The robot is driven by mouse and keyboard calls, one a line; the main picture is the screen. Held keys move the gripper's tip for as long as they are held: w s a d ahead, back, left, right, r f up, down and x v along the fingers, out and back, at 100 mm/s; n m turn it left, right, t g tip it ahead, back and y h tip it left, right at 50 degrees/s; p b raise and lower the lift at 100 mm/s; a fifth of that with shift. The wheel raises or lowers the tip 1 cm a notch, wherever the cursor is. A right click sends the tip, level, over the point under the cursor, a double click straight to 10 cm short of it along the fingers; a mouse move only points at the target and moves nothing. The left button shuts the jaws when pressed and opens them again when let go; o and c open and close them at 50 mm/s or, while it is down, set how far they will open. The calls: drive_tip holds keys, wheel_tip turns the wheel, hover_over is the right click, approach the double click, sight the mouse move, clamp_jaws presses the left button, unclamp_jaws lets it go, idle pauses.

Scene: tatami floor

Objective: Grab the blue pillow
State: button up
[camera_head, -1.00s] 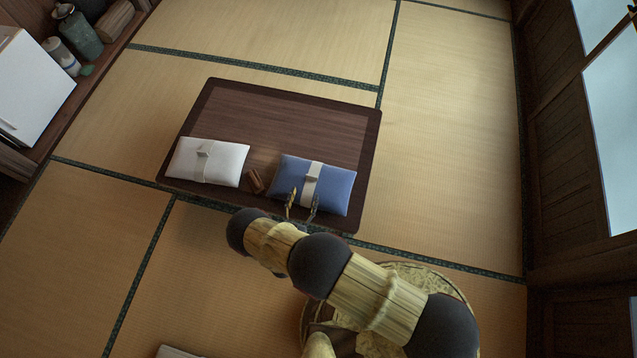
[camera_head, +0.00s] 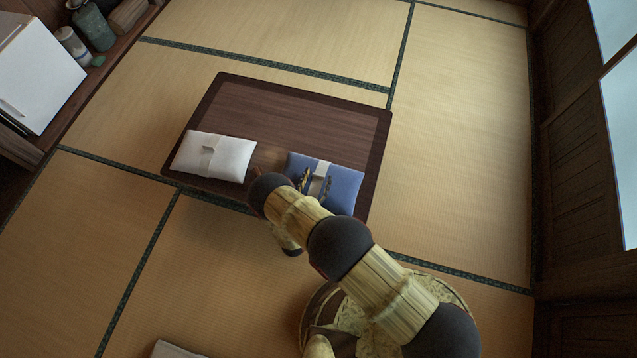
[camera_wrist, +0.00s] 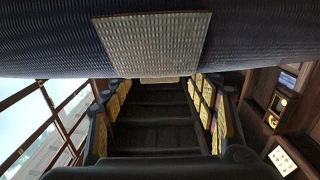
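The blue pillow (camera_head: 346,190), with a pale band around its middle, lies near the front right of the low dark table. It also fills the top of the wrist view (camera_wrist: 250,38), where the band (camera_wrist: 153,45) hangs in the centre. My gripper (camera_head: 316,184) is over the pillow at the band, its two fingers apart on either side of it. In the wrist view the fingers (camera_wrist: 160,88) are spread, with nothing clasped between them. I cannot tell whether they touch the pillow. My arm hides the pillow's near left part.
A white pillow (camera_head: 214,156) lies to the left on the same table (camera_head: 300,112). The table's back half is bare. A shelf with a white box (camera_head: 40,78) and bottles stands at the upper left.

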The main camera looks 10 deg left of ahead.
drive_tip(key=shift+c, duration=1.2)
clamp_jaws()
